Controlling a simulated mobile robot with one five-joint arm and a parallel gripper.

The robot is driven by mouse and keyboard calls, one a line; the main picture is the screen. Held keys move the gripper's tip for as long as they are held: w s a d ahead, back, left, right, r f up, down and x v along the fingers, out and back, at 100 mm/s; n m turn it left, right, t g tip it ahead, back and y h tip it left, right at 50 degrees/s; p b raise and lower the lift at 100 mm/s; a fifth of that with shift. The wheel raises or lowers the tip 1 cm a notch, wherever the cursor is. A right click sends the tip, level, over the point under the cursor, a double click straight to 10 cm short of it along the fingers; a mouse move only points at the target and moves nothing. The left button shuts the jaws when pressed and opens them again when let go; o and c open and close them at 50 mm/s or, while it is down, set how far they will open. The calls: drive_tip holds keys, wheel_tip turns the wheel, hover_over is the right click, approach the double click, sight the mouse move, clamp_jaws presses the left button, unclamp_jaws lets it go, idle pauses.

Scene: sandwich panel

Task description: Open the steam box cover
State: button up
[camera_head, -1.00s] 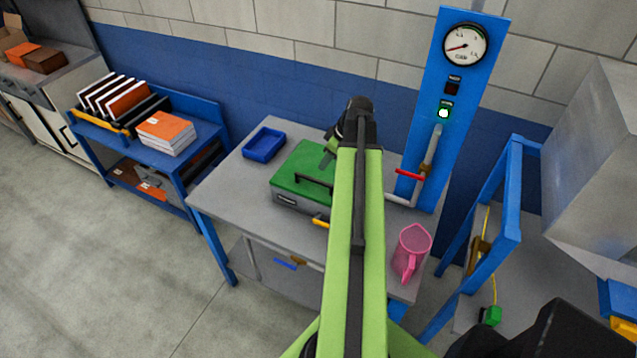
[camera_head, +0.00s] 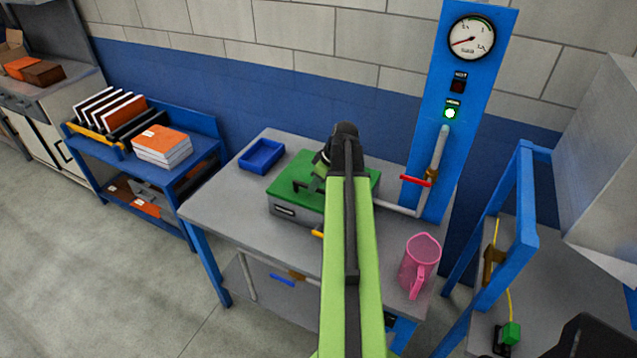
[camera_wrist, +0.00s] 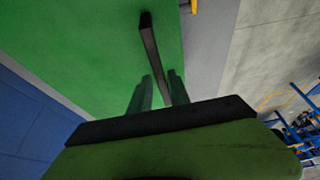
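The steam box (camera_head: 287,209) is a grey metal box on the table, with a green cover (camera_head: 302,166) lying flat and shut on it. A dark bar handle (camera_head: 301,187) runs along the cover near its front. My gripper (camera_head: 315,184) is down at the right part of this handle, partly hidden by my arm. In the wrist view, the green cover (camera_wrist: 90,50) fills the left and middle. The handle (camera_wrist: 150,42) runs down between the two fingers of my gripper (camera_wrist: 160,90). The fingers look apart, with a gap beside the bar; contact cannot be told.
A blue tray (camera_head: 262,155) lies left of the box on the grey table (camera_head: 222,205). A pink jug (camera_head: 420,265) stands at the right front. A red-handled valve (camera_head: 416,181) and pipe rise at a blue gauge panel (camera_head: 462,100). A blue frame (camera_head: 500,230) stands at right.

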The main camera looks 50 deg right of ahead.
clamp_jaws()
idle(1.0)
